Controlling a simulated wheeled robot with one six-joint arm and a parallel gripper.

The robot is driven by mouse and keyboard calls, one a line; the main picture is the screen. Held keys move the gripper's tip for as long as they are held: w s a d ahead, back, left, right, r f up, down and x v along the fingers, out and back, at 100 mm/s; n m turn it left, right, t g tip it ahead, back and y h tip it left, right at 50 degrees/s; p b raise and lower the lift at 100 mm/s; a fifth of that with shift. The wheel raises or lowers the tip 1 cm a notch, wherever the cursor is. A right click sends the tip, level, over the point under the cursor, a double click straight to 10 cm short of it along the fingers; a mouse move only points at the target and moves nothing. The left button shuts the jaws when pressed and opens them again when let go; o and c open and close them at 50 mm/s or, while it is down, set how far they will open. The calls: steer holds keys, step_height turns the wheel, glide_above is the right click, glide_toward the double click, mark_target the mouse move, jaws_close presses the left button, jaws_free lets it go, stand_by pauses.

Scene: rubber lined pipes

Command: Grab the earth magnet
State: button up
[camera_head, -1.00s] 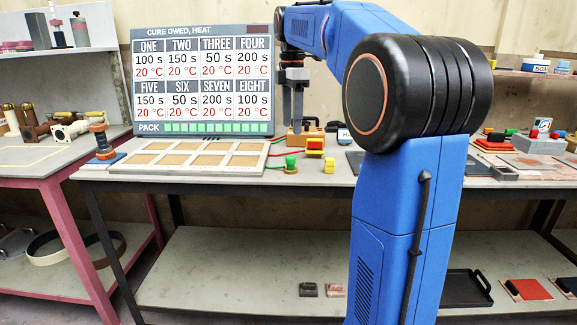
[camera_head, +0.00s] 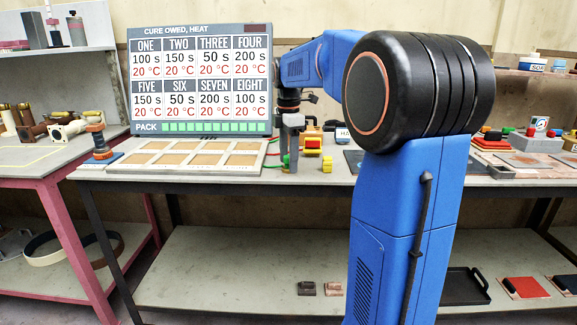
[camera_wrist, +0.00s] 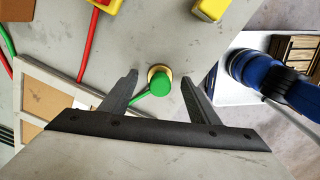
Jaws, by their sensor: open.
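The earth magnet looks to be the green-topped knob (camera_wrist: 160,82) on a round brass-coloured base, with a green lead running from it. It stands on the grey bench (camera_wrist: 130,35). In the wrist view it shows between the two dark fingers of my gripper (camera_wrist: 160,92), near their tips, with a gap on each side. My gripper is open and holds nothing. In the head view my gripper (camera_head: 289,166) points down over the bench and mostly hides the knob. The exact height of the fingertips against the knob is hard to tell.
A framed panel (camera_head: 150,146) with brown cells lies just left of my gripper. A small yellow block (camera_head: 327,164) and a yellow box with a red top (camera_head: 313,141) stand close on the right. A large display board (camera_head: 134,90) stands behind the panel.

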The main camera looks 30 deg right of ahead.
steer(key=shift+f, duration=0.4)
steer(key=c, duration=1.2)
steer(key=shift+r, duration=0.1)
steer(key=shift+c, duration=0.2)
